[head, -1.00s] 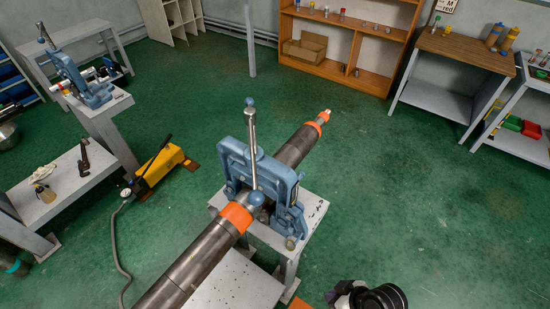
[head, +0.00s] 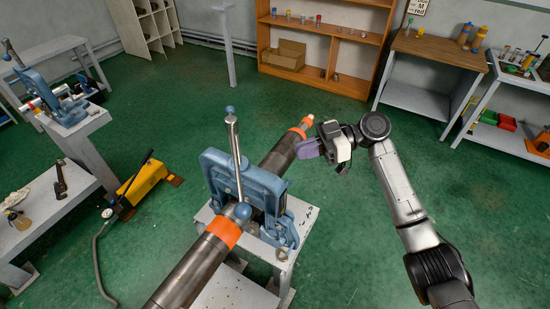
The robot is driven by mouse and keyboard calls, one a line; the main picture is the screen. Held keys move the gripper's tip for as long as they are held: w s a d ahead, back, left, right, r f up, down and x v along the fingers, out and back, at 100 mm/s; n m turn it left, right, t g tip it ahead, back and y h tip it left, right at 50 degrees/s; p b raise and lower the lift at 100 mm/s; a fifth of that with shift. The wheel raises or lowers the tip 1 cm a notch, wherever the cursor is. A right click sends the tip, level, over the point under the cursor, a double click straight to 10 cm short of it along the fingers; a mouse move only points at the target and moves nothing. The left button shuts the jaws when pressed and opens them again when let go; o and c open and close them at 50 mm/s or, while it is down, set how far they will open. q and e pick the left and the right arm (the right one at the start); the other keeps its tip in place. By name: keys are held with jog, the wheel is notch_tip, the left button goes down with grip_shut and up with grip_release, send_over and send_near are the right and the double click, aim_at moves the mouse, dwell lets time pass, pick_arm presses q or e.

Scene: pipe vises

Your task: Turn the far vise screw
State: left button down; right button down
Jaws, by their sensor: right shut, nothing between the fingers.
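A blue pipe vise (head: 213,172) stands in the middle on a grey stand, around a long dark pipe (head: 190,270) with orange bands. My right gripper (head: 300,149), with purple fingers, is shut and empty. It appears to the right of the middle vise's screw, by the pipe's far part; I cannot tell its height. My left gripper is out of view.
A yellow pump (head: 145,184) with a hose sits on the green floor left of the middle vise. A grey bench (head: 45,215) is at the left edge. A wooden shelf (head: 345,83) and workbenches (head: 420,98) line the back. The floor at the front right is open.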

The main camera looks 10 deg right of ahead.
aim_at(238, 170)
jog(key=p+x, duration=0.4)
jog(key=x, duration=0.9)
jog(key=shift+a, duration=0.15)
jog(key=shift+s, duration=0.1)
jog(key=a+t+b, duration=0.1)
jog(key=a+m+t+b, duration=0.1)
jog(key=a, duration=0.1)
jog(key=a+m+t+b, duration=0.1)
jog(key=a, duration=0.1)
jog(key=shift+s+f, duration=0.15)
jog(key=shift+s, duration=0.15)
jog(key=shift+a, duration=0.1)
